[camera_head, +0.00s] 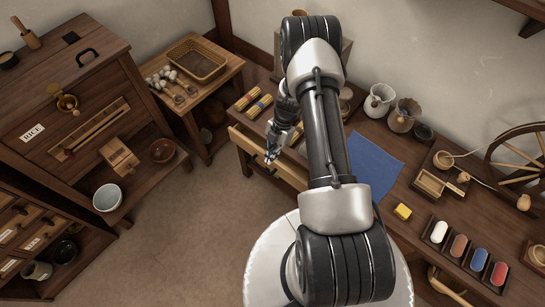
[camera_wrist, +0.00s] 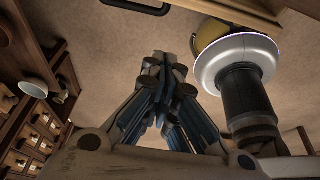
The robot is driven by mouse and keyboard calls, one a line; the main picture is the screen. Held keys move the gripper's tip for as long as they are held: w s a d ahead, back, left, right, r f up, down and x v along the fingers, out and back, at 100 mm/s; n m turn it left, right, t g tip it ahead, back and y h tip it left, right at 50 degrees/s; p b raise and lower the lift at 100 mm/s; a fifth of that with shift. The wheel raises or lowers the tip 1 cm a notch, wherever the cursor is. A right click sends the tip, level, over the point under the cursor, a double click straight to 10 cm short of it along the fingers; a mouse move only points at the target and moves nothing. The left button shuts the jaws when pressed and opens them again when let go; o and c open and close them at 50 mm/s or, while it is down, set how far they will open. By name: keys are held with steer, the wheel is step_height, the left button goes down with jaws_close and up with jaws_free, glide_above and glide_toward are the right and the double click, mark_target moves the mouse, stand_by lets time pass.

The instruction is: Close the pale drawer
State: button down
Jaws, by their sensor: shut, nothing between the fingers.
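The pale drawer (camera_head: 290,173) in the left part of the long workbench is pulled out; its light wood front stands clear of the bench. My gripper (camera_head: 271,156) is shut and empty. In the head view it is at the drawer's front, near the middle; I cannot tell whether it touches. In the wrist view my gripper (camera_wrist: 165,65) points up the picture with its fingers together. A dark bar handle (camera_wrist: 138,5) and a pale wooden edge show at the top of that view. My arm hides part of the drawer's right side.
A side table with a wicker basket (camera_head: 198,60) stands left of the bench. A dark cabinet (camera_head: 60,100) stands far left. The floor between is clear.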

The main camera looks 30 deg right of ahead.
steer(key=b, duration=0.2)
glide_above(274, 172)
steer(key=s+a, duration=0.2)
steer(key=a, duration=0.2)
step_height(274, 172, down, 9)
steer(key=d, duration=0.1)
steer(key=w+d, duration=0.1)
steer(key=d+b, duration=0.1)
steer(key=shift+w+r, duration=0.1)
steer(key=shift+w, duration=0.25)
steer(key=shift+w+d+r, duration=0.1)
steer(key=shift+w+d, duration=0.05)
steer(key=shift+d, duration=0.3)
